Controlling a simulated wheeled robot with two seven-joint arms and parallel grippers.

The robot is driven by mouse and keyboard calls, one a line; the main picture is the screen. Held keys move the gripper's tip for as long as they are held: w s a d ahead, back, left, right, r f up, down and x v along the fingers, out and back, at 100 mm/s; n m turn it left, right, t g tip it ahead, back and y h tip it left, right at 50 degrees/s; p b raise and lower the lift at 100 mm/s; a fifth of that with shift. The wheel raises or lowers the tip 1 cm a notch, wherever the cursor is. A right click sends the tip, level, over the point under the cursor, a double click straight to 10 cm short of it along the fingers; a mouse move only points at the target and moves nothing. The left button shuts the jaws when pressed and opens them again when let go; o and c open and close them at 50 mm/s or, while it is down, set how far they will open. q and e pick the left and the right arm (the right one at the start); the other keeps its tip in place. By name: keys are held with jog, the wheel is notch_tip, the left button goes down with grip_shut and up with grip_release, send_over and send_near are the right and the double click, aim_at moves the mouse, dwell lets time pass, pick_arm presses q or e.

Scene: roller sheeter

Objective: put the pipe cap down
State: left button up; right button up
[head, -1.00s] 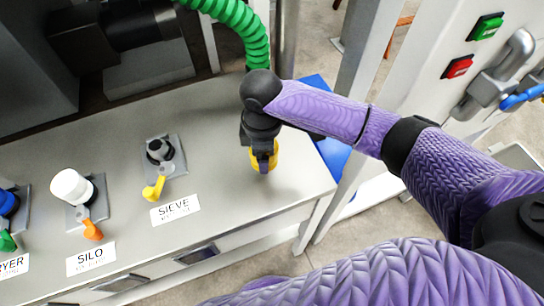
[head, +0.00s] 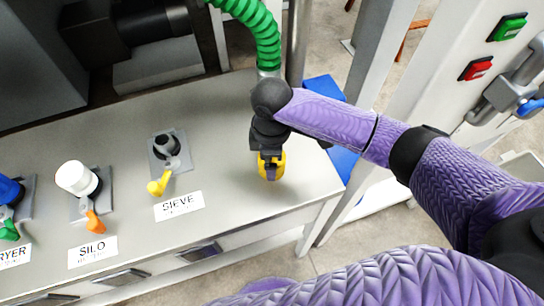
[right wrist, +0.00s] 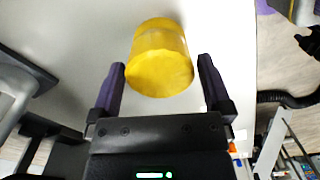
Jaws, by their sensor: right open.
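The yellow pipe cap (right wrist: 162,62) is a short cylinder. In the right wrist view it is between the two dark purple fingers of my right gripper (right wrist: 161,66), with a gap on each side. In the head view the cap (head: 279,161) is at the right end of the grey bench (head: 225,166) and appears to stand on it. My right gripper (head: 271,172) is open over the cap and hides part of it. My left gripper is not in view.
Left of the cap are the SIEVE port (head: 167,146) with a yellow lever, and the SILO port with a white cap (head: 76,178). A green hose (head: 255,30) hangs behind my right wrist. Bare bench lies between the SIEVE label (head: 180,205) and the gripper.

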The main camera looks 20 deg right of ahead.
notch_tip(320, 180, up, 9)
jog(key=p, duration=0.3)
jog(key=shift+r, duration=0.15)
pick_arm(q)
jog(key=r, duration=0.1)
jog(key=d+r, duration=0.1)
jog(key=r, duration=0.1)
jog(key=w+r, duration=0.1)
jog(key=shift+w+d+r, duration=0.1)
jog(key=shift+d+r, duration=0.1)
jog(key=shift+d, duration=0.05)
pick_arm(e)
jog(key=shift+r, duration=0.4)
